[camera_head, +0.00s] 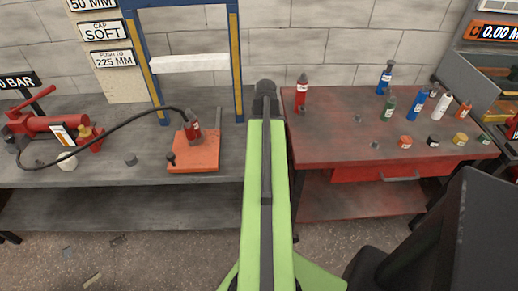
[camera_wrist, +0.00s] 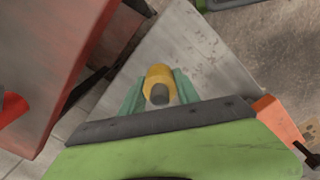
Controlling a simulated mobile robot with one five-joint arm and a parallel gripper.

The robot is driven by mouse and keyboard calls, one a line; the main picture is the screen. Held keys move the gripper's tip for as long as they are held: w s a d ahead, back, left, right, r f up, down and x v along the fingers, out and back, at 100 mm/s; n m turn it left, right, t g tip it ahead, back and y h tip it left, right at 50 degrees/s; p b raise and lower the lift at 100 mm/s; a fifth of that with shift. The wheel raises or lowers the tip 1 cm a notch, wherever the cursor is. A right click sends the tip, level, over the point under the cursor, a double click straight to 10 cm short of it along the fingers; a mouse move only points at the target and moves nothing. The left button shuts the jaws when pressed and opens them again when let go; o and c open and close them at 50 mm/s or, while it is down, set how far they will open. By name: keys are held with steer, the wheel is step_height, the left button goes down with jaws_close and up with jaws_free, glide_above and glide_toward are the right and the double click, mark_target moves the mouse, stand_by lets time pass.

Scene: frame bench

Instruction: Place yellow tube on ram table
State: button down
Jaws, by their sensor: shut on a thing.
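A yellow tube (camera_wrist: 158,82) with a grey round end is between the pale green fingers of my gripper (camera_wrist: 158,95) in the wrist view. The fingers are shut on its sides. A grey surface lies beneath the tube; I cannot tell whether they touch. In the head view my green arm hides the gripper and the tube. An orange plate (camera_head: 196,157) with a small red cylinder (camera_head: 192,125) lies on the grey bench, left of my arm. An orange part also shows at the right of the wrist view (camera_wrist: 278,118). I cannot tell which surface is the ram table.
A blue and yellow frame (camera_head: 238,60) stands at the back of the grey bench (camera_head: 110,180). A red pump (camera_head: 45,124) with a black hose is left. The red bench (camera_head: 330,130) on the right carries several bottles and small parts; its front left is mostly clear.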

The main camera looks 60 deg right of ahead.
step_height(320, 180, down, 4)
steer(key=b, duration=0.2)
steer(key=shift+w+r+b, duration=0.1)
steer(key=shift+r+b, duration=0.05)
steer(key=shift+b, duration=0.2)
steer(key=shift+w+a+r, duration=0.15)
steer(key=shift+r, duration=0.05)
steer(key=shift+f, duration=0.15)
steer(key=c, duration=0.9)
jaws_free()
step_height(320, 180, up, 12)
steer(key=p, duration=1.2)
steer(key=shift+r+p, duration=0.25)
steer(key=shift+p, duration=0.05)
steer(key=shift+f, duration=0.1)
